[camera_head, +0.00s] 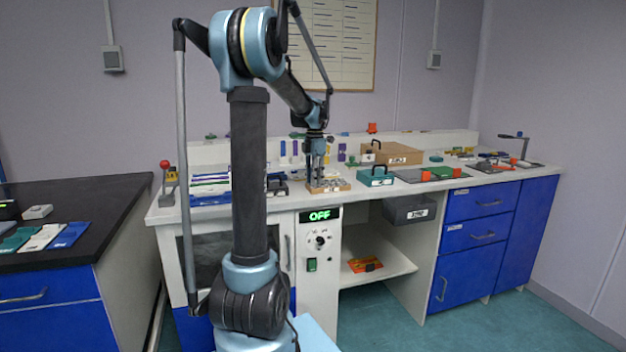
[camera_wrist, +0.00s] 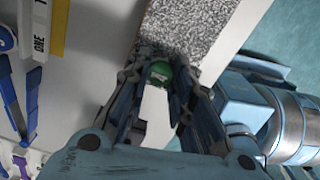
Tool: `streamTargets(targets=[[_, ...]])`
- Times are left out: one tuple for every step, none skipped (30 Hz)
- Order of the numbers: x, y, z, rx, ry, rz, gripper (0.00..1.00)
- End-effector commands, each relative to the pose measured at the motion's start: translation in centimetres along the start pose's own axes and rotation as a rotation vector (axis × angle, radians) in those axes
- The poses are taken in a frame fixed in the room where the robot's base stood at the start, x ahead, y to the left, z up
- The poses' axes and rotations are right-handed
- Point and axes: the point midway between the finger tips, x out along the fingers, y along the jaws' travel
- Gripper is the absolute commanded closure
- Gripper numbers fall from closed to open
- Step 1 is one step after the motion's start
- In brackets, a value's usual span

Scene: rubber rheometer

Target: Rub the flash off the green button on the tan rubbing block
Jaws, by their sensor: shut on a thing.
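In the wrist view, my gripper (camera_wrist: 158,85) is shut on the green button (camera_wrist: 160,70), which sits between the fingertips. Beyond it is a grey speckled, gritty strip (camera_wrist: 190,28); the fingertips overlap its near end. I cannot tell whether the button touches it. In the head view, my gripper (camera_head: 316,178) points down over a small tan block (camera_head: 330,187) on the white counter. The button is too small to make out there, and the gripper hides part of the block. Any flash on the button is too small to see.
A teal case (camera_head: 375,179) with a black handle stands right of the tan block. Blue and white strips (camera_head: 210,185) lie to the left. A cardboard box (camera_head: 392,154) stands behind. A control panel reading OFF (camera_head: 320,215) is on the counter front.

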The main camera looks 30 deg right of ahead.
Motion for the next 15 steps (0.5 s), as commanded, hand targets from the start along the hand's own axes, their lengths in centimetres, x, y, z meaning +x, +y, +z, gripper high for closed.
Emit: streamTargets(targets=[[0.09,-0.04,-0.02,0.000,0.000,-0.001,0.98],[0.09,-0.04,-0.02,0.000,0.000,-0.001,0.98],[0.10,-0.04,-0.02,0.000,0.000,-0.001,0.98],[0.10,-0.04,-0.03,0.000,0.000,-0.001,0.98],[0.10,-0.04,-0.03,0.000,0.000,-0.001,0.76],[0.11,-0.04,-0.03,0.000,0.000,-0.001,0.67],[0.11,-0.04,-0.03,0.000,0.000,-0.001,0.60],[0.10,-0.04,-0.02,0.000,0.000,-0.001,0.55],[0.10,-0.04,-0.02,0.000,0.000,0.000,0.55],[0.09,-0.04,-0.02,0.000,0.000,0.000,0.55],[0.09,-0.03,-0.02,0.000,0.000,0.000,0.55],[0.08,-0.03,-0.02,0.000,0.000,0.000,0.55],[0.08,-0.03,-0.02,0.000,0.000,0.000,0.55],[0.07,-0.03,-0.02,0.000,0.000,0.000,0.55],[0.07,-0.03,-0.02,0.000,0.000,0.000,0.55]])
